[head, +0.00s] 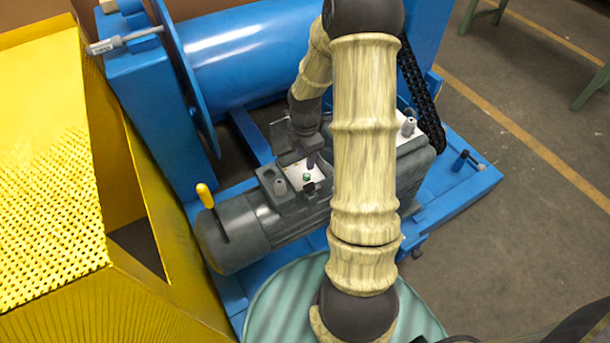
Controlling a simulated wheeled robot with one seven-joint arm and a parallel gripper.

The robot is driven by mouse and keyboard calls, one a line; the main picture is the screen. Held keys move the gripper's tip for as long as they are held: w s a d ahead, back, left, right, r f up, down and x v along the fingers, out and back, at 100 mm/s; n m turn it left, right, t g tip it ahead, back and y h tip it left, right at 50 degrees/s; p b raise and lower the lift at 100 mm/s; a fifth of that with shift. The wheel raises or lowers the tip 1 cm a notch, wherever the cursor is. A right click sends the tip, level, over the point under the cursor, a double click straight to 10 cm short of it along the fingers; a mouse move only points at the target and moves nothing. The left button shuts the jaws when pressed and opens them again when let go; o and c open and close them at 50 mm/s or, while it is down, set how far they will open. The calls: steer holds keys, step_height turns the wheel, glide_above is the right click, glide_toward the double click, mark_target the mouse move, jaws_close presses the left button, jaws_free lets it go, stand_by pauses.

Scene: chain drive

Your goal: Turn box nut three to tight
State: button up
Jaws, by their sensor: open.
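The motor's open terminal box (293,171) sits on top of the dark grey motor (233,231), with a pale inside. A small green spot (306,177) and small dark parts show in it, too small to tell apart as single nuts. I cannot tell which one is box nut three. My gripper (310,164) points down over the right part of the box, close above the pale inside. It is open. Whether it touches anything in the box cannot be told. My arm hides the area right of the box.
A blue drum and frame (236,60) stand behind the motor. A yellow perforated guard (50,220) stands at left. A yellow-handled lever (207,197) rises from the motor's left end. A black chain (421,95) runs down at right.

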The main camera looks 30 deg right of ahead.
mark_target(305, 176)
step_height(305, 176, down, 8)
steer(key=shift+f+b, duration=0.25)
steer(key=shift+b, duration=0.9)
jaws_close()
